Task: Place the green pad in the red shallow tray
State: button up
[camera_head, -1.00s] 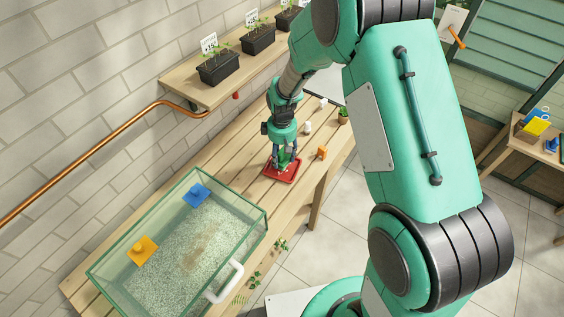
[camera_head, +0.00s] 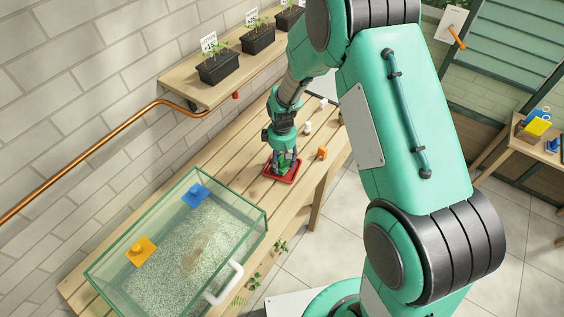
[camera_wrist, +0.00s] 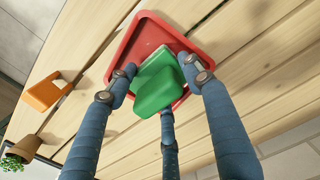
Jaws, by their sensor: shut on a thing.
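The red shallow tray (camera_head: 297,172) lies on the wooden bench, and it also shows in the wrist view (camera_wrist: 125,47). The green pad (camera_wrist: 154,93), with a raised green grip block, is over the tray's inside in the wrist view. My gripper (camera_wrist: 160,84) has its blue fingers closed around the green block. In the head view my gripper (camera_head: 281,170) points down within the tray's outline and hides most of the pad. I cannot tell whether the pad touches the tray floor.
A glass tank (camera_head: 262,212) of gravel stands at the front left, with a blue pad (camera_head: 194,196) and a yellow pad (camera_head: 140,252) in it. An orange block (camera_head: 322,153) is right of the tray. A shelf (camera_head: 190,88) with potted seedlings runs along the wall.

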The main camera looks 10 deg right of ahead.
jog(key=shift+f, duration=0.15)
jog(key=o, duration=1.1)
jog(key=shift+o, duration=0.2)
notch_tip(320, 180, up, 12)
jog(key=shift+r+p, duration=0.2)
jog(key=shift+p, duration=0.9)
jog(key=shift+r, duration=0.1)
